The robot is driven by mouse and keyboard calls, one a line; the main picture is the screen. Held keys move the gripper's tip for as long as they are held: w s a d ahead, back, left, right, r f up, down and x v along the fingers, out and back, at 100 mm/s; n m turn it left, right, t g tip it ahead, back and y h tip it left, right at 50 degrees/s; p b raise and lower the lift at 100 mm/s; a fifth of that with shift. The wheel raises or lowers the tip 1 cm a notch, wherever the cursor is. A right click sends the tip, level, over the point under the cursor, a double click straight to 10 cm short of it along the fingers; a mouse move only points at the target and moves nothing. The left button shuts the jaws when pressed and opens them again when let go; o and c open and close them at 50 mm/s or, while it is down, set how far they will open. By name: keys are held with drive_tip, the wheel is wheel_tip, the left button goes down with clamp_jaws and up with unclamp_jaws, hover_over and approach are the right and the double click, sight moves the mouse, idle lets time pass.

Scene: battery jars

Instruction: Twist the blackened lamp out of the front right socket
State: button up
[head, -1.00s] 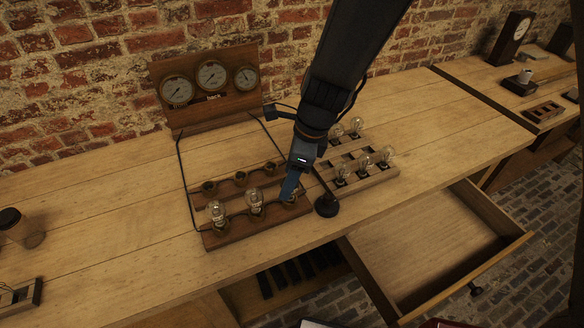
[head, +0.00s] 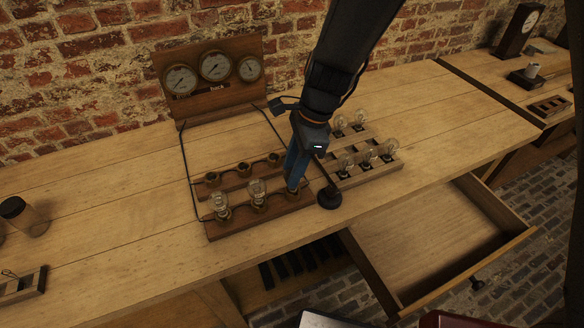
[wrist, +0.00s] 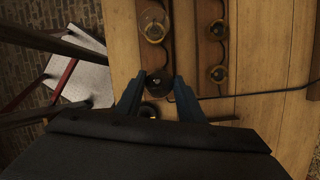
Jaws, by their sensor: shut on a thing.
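The wooden socket board (head: 225,234) has a front row and a back row. Clear lamps stand in its front left (head: 220,206) and front middle (head: 257,194) sockets. My gripper (head: 293,188) points down at the front right socket, its blue fingers hiding most of it. In the wrist view my gripper (wrist: 158,92) has a finger on each side of a dark round lamp top (wrist: 155,80), the blackened lamp, and is shut on it. Whether the lamp's base is still in the socket is hidden. The back row's brass sockets (head: 243,170) look empty.
A wooden rack (head: 372,183) with several clear lamps stands right of the board. A black round-based stand (head: 329,198) is close beside my gripper. A panel with three dials (head: 214,94) stands behind. An open drawer (head: 420,250) juts out at front right.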

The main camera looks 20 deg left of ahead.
drive_tip(key=shift+n, duration=1.1)
drive_tip(key=n+g+h+p, duration=0.1)
drive_tip(key=n, duration=0.3)
drive_tip(key=shift+a+n, duration=0.1)
drive_tip(key=shift+n, duration=0.3)
drive_tip(key=shift+n+h, duration=0.4)
drive_tip(key=shift+n, duration=0.4)
drive_tip(key=n+h, duration=0.1)
drive_tip(key=n, duration=0.4)
drive_tip(key=shift+g+p, duration=0.3)
drive_tip(key=shift+p, duration=0.05)
drive_tip(key=shift+r+p, duration=0.95)
drive_tip(key=shift+r, duration=0.3)
drive_tip(key=shift+r+p, duration=1.85)
drive_tip(key=shift+r, duration=0.65)
